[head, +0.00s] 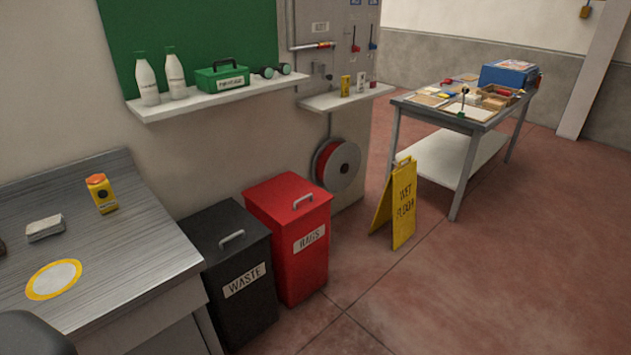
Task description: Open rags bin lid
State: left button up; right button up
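The red rags bin (304,262) stands on the floor near the middle of the head view, with a white label reading RAGS on its front. Its red lid (275,198) is closed, and a light grey bar handle (303,201) sits on top. Neither of my grippers shows in this view. A dark rounded shape at the bottom left corner cannot be made out as a gripper.
A black waste bin (245,285) stands directly left of the rags bin, beside a metal worktop (130,235). A yellow wet floor sign (404,205) and a table (455,150) stand to the right. A shelf (215,98) hangs above. Floor in front is clear.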

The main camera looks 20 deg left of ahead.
aim_at(287, 197)
jog(key=i+l+u, duration=0.2)
jog(key=i, duration=0.45)
jog(key=i+l+u, duration=0.2)
jog(key=i, duration=0.45)
jog(key=i+l+u, duration=0.15)
jog(key=i+u, duration=0.25)
jog(key=i+l+u, duration=0.2)
jog(key=u, duration=0.15)
jog(key=i+l+u, duration=0.65)
jog(key=l+u, duration=0.15)
jog(key=i+l+u, duration=0.1)
jog(key=l, duration=0.15)
jog(key=l+u, duration=0.1)
jog(key=l, duration=0.15)
jog(key=i, duration=0.05)
